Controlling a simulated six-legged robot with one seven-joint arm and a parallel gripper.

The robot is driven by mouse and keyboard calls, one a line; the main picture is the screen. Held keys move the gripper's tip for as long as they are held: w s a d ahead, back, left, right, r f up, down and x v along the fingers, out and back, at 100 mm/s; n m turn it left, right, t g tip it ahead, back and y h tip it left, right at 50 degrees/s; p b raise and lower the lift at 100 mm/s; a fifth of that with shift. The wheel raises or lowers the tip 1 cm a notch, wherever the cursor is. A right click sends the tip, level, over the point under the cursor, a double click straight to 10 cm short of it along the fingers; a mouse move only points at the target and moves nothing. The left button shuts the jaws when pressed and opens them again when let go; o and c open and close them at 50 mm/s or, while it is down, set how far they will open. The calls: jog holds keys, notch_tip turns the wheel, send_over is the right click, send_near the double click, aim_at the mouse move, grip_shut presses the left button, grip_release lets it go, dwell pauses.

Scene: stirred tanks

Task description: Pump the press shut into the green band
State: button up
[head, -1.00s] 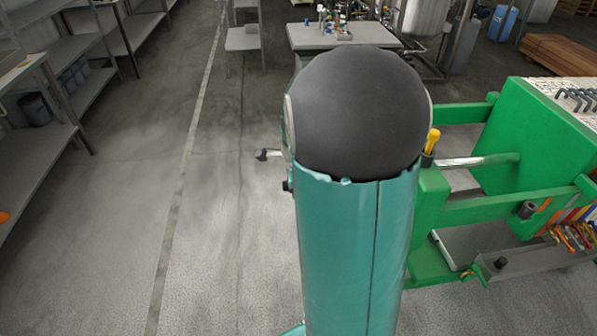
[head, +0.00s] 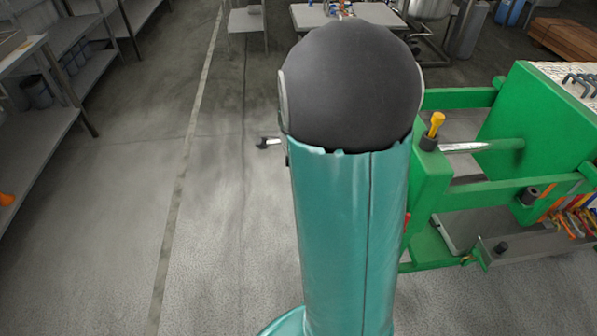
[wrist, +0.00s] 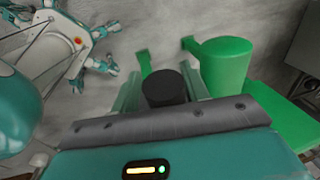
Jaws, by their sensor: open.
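The green press (head: 540,125) stands at the right of the head view, with a bright metal rod (head: 465,147) running into its large green block. A yellow-topped black fitting (head: 436,127) sits on its near frame. In the wrist view my gripper (wrist: 163,92) is open, with its two fingers apart. A dark round-topped cylinder (wrist: 165,86) shows between the fingers; I cannot tell whether they touch it. Beyond it are a green cylinder (wrist: 224,65) and other green parts. My arm hides part of the press in the head view, and my gripper is out of that view. I cannot make out a gauge or its green band.
Grey shelves (head: 40,120) line the left side. A grey table (head: 350,14) with small items stands at the back, near metal tanks (head: 430,8). A brown wooden stack (head: 565,42) lies at the back right. The floor left of my arm is mostly clear.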

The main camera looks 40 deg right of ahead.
jog(key=shift+o, duration=0.3)
notch_tip(320, 180, up, 13)
jog(key=s+a, duration=0.2)
jog(key=shift+r, duration=0.15)
jog(key=shift+w+a, duration=0.1)
jog(key=shift+w, duration=0.05)
jog(key=shift+r, duration=0.1)
jog(key=shift+s+d+r, duration=0.15)
jog(key=shift+s+r, duration=0.1)
jog(key=shift+r, duration=0.25)
jog(key=shift+s+d+r, duration=0.1)
jog(key=shift+s+r, duration=0.1)
jog(key=shift+r, duration=0.25)
jog(key=shift+c, duration=0.3)
jog(key=s+d+r, duration=0.1)
jog(key=s+r, duration=0.1)
jog(key=r, duration=0.4)
jog(key=s+d+r, duration=0.1)
jog(key=s+r, duration=0.2)
jog(key=r, duration=0.3)
jog(key=shift+d+r, duration=0.2)
jog(key=shift+d, duration=0.15)
